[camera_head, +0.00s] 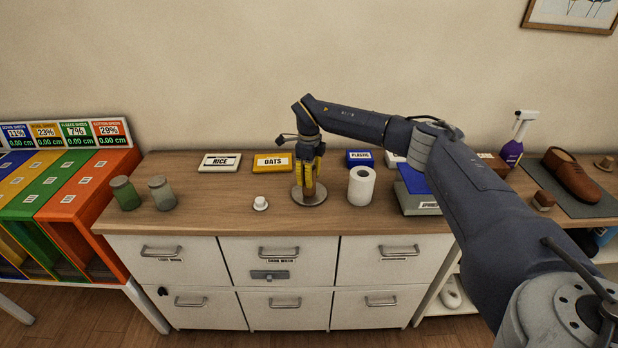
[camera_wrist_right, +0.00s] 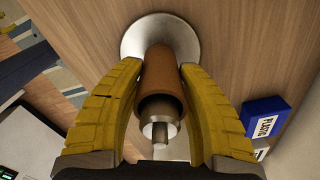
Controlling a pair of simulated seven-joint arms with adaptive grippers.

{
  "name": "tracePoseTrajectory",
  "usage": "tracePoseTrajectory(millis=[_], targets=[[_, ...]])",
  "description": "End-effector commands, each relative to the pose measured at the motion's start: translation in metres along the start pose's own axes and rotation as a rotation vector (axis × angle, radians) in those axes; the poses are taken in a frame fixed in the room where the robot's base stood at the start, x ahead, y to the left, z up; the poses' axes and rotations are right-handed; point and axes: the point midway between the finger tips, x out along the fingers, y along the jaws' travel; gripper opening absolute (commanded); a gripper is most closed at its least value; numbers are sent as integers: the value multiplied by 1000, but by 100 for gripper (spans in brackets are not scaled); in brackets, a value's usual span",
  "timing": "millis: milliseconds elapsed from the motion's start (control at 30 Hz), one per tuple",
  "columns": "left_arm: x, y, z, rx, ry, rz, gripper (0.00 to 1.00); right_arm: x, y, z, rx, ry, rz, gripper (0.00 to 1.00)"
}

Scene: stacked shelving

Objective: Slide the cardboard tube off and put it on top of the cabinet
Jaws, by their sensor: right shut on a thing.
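The brown cardboard tube (camera_wrist_right: 163,85) sits around the metal post (camera_wrist_right: 160,130) of a holder. The post's end sticks out of the tube's open top. The holder's round metal base (camera_head: 309,197) rests on the wooden cabinet top (camera_head: 220,220) and also shows in the wrist view (camera_wrist_right: 135,40). My right gripper (camera_head: 309,190) points down over the holder, its yellow fingers on both sides of the tube, shut on it. In the head view the fingers mostly hide the tube. My left gripper is not in view.
A white paper roll (camera_head: 361,186) stands just right of the holder. A small white object (camera_head: 260,203) lies to its left. Rice (camera_head: 220,162) and oats (camera_head: 272,162) packs lie behind, two jars (camera_head: 162,193) at the left. The cabinet's front middle is mostly clear.

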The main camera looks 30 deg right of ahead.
Motion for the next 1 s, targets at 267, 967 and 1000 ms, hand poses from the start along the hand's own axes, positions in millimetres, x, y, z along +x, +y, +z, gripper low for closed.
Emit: tracePoseTrajectory(millis=[267, 967, 1000], targets=[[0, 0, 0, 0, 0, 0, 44, 0, 0, 0, 0, 0, 0, 9], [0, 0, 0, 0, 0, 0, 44, -8, 0, 0, 0, 0, 0, 8], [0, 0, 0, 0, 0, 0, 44, -8, 0, 0, 0, 0, 0, 8]])
